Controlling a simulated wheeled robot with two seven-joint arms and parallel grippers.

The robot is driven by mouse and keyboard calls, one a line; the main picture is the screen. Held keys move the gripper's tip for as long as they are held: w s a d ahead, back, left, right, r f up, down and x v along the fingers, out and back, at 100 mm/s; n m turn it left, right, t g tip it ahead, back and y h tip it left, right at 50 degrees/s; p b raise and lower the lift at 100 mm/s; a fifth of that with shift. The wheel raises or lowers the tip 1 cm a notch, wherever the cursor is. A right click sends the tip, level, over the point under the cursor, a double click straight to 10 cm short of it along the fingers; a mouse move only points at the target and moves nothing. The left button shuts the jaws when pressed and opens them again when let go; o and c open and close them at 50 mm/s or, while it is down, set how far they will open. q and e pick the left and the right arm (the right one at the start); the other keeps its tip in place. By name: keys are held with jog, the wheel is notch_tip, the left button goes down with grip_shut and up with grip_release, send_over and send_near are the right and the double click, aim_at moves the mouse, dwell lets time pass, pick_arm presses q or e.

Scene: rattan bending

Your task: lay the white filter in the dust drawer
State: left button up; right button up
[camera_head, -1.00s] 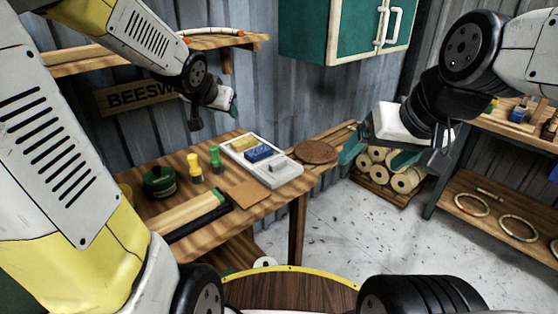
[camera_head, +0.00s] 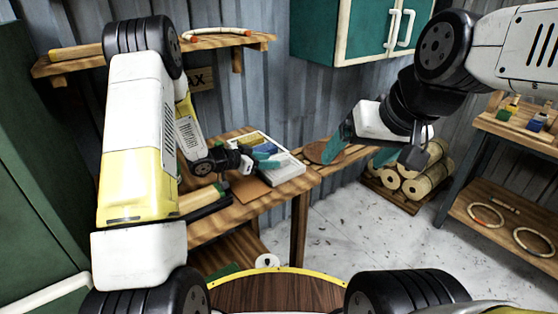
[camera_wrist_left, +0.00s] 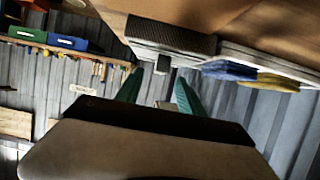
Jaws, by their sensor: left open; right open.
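A white tray (camera_head: 289,168) lies on the wooden table, with a yellow block (camera_head: 247,139) and a blue block (camera_head: 264,151) in it. The tray, the blue block (camera_wrist_left: 228,70) and the yellow block (camera_wrist_left: 272,81) also show in the left wrist view, beside a grey ribbed piece (camera_wrist_left: 172,37). I cannot tell for sure which piece is the white filter or the dust drawer. My left gripper (camera_head: 263,160) is open above the tray, its teal fingers partly covering it. It also shows empty in the left wrist view (camera_wrist_left: 158,92).
A brown sheet (camera_head: 250,189) lies in front of the tray. A round brown disc (camera_head: 323,152) lies behind my right gripper. Rolls (camera_head: 425,178) are stacked on the floor at right. A teal cabinet (camera_head: 350,30) hangs above. My left arm hides much of the table's left side.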

aim_at(280, 159)
pick_arm(q)
jog(key=x, duration=0.6)
grip_shut()
